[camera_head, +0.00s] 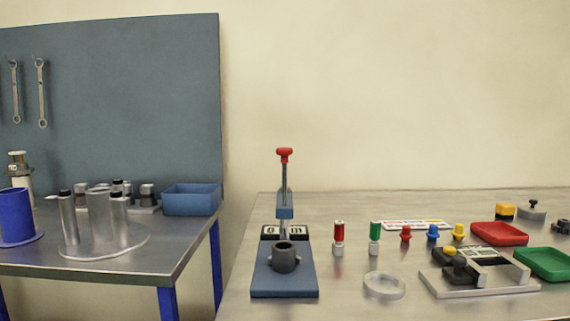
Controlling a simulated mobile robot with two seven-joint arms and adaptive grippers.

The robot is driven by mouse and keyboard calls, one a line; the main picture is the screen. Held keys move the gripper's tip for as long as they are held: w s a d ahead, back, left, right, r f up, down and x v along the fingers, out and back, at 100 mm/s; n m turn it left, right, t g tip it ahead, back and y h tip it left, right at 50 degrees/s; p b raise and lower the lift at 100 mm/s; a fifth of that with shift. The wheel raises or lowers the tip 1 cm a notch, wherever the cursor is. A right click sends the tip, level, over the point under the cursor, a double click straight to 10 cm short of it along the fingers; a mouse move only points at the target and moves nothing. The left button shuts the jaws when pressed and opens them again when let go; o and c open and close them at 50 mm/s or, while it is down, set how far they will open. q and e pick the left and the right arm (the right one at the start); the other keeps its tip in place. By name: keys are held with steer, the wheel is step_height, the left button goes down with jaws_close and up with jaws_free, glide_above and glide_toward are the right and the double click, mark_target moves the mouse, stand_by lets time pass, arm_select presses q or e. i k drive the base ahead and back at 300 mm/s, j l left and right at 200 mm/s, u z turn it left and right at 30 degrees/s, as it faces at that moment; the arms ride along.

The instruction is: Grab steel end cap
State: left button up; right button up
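Neither of my grippers shows in the head view. I cannot tell for certain which part is the steel end cap. Several small steel parts with dark tops, among them one at the right (147,193), stand at the back of the left table, partly hidden by steel cylinders in front. A round steel holder (130,243) carries upright steel cylinders of different widths near the front of that table. A pale, shallow ring (384,286) lies on the right table.
A blue bin (192,200) and blue cylinder (15,217) stand on the left table. A gap separates the tables. The right table holds a red-knobbed press (285,272), small coloured parts, a grey fixture (478,282), a red tray (499,234) and a green tray (545,264).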

mark_target(283, 251)
steer(key=l+u, duration=0.25)
steer(key=l, duration=0.2)
steer(key=k+l+u, duration=0.25)
steer(key=l, duration=0.15)
steer(key=l+u, duration=0.25)
steer(key=l, duration=0.15)
